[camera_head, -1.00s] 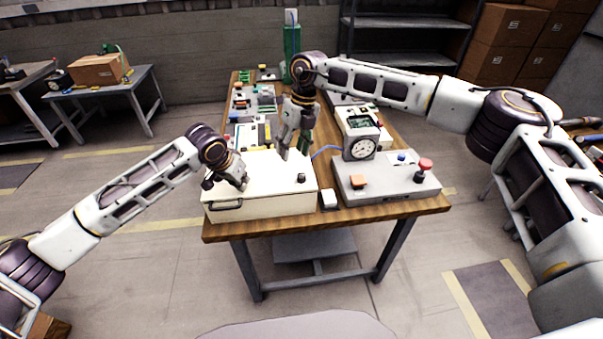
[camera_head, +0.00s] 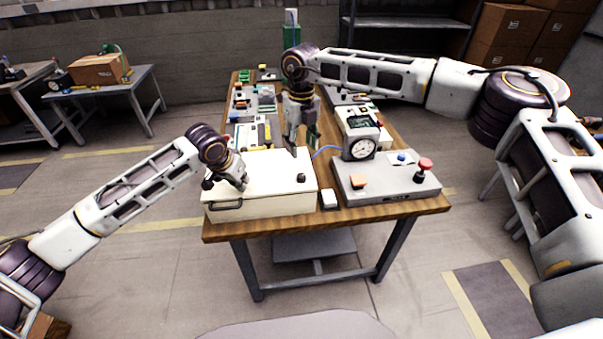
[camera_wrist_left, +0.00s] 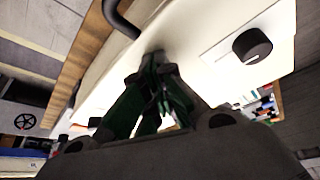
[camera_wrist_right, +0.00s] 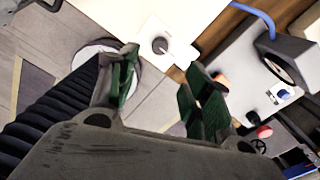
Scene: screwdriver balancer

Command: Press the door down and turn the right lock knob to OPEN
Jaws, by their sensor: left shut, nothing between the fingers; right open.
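The cream box (camera_head: 262,205) stands at the near left of the table, its lid-like door (camera_head: 262,172) on top looking flat. The right lock knob (camera_head: 301,177) is black and sits near the door's right side; it also shows on a white plate in the right wrist view (camera_wrist_right: 160,45). My left gripper (camera_head: 243,187) is shut, its tips at the door's surface behind the black handle (camera_head: 226,204); contact looks likely. My right gripper (camera_head: 293,150) is open and empty, pointing down above the door's far right, apart from the knob. Knob markings are unreadable.
A grey console (camera_head: 385,185) with a red button (camera_head: 425,164) and a dial gauge (camera_head: 362,148) stands right of the box. A blue cable (camera_head: 325,150) runs behind. Several parts lie on the table's far left.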

